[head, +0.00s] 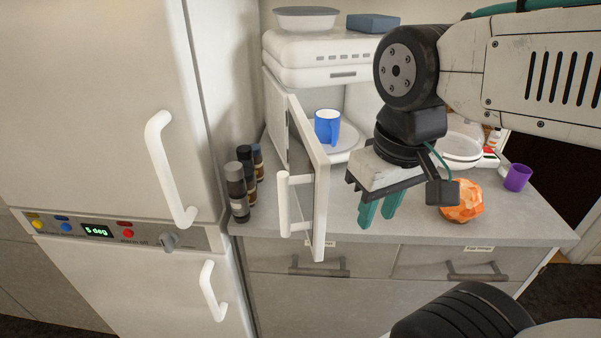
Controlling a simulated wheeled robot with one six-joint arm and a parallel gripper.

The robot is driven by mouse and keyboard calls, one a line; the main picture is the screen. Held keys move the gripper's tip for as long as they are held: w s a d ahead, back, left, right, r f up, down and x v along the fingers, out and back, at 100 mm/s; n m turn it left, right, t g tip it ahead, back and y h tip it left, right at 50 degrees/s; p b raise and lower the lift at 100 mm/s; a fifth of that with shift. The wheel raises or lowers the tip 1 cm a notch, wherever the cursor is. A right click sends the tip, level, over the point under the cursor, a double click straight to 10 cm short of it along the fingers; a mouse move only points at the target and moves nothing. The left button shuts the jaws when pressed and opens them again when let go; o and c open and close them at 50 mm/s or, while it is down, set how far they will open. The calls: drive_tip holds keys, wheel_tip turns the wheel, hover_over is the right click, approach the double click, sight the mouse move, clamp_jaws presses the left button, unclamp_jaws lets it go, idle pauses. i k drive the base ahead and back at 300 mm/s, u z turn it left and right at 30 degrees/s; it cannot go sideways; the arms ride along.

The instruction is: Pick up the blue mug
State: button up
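The blue mug (327,127) stands upright on the round white plate (343,149) inside the white microwave (318,60). Its inside looks white and its handle faces the front. The microwave door (308,171) is swung open toward the front, to the left of the mug. My gripper (379,217) is outside the microwave, in front and to the right of the mug, with its teal fingers pointing down above the counter. A gap shows between the fingers and nothing is held. My arm hides the right part of the microwave.
A crumpled orange item (463,202) and a purple cup (517,177) sit on the right of the counter (420,226). A tall fridge (110,110) borders the left. The counter's front middle is clear.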

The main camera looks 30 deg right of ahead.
sight(327, 126)
drive_tip(key=z, duration=3.2)
drive_tip(key=k, duration=1)
drive_tip(key=u, duration=1.6)
drive_tip(key=i, duration=0.5)
drive_tip(key=u, duration=0.05)
